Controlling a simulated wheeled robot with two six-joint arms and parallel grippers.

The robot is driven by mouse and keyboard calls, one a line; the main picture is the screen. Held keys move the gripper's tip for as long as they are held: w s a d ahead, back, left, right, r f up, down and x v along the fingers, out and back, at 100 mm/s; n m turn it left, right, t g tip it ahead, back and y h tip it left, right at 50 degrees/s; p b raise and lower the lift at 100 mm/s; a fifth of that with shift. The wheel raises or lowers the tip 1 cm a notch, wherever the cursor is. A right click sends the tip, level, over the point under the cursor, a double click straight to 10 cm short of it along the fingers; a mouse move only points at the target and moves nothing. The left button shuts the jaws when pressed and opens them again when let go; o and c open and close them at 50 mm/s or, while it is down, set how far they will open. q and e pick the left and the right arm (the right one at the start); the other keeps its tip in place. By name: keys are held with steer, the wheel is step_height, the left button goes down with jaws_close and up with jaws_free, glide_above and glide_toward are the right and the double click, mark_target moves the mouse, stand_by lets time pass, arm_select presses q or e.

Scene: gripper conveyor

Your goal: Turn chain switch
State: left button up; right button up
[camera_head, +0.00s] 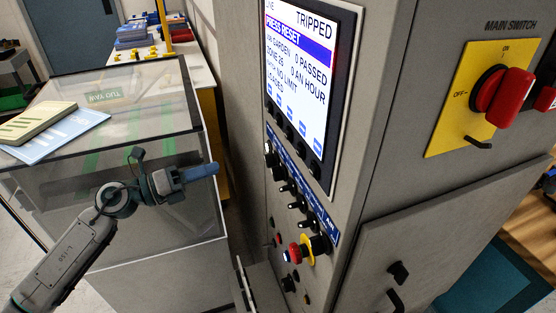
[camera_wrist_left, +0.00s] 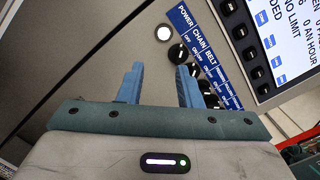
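The control cabinet carries a blue label strip (camera_wrist_left: 205,50) reading POWER, CHAIN and BELT in the left wrist view. The chain switch (camera_wrist_left: 178,54) appears to be the black knob beside the CHAIN label, just below a lit white round button (camera_wrist_left: 164,33). Its pointing direction is too small to read. More black knobs run along the strip, partly hidden by a finger. My left gripper (camera_wrist_left: 161,85) is open and empty, its blue fingers apart from the panel. In the head view, it (camera_head: 203,171) is left of the knob row (camera_head: 285,187). My right gripper is not in view.
The screen (camera_head: 300,75) reads TRIPPED and PRESS RESET. A red stop button on yellow (camera_head: 298,252) is below the knobs. A red main switch (camera_head: 505,95) is on the right face. A glass-topped case (camera_head: 150,105) lies behind my left arm.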

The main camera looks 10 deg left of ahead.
mark_target(271, 160)
arm_select(q)
steer(key=w+d+r+m+p, duration=0.1)
steer(key=w+d+p, duration=0.1)
steer(key=d, duration=0.4)
steer(key=w+d+r+m+g+p, duration=0.1)
steer(key=w+d+p, duration=0.1)
steer(key=d, duration=0.3)
steer(key=shift+d+m+g+p, duration=0.3)
steer(key=shift+d+m+p, duration=0.1)
steer(key=shift+p, duration=0.15)
jaws_close()
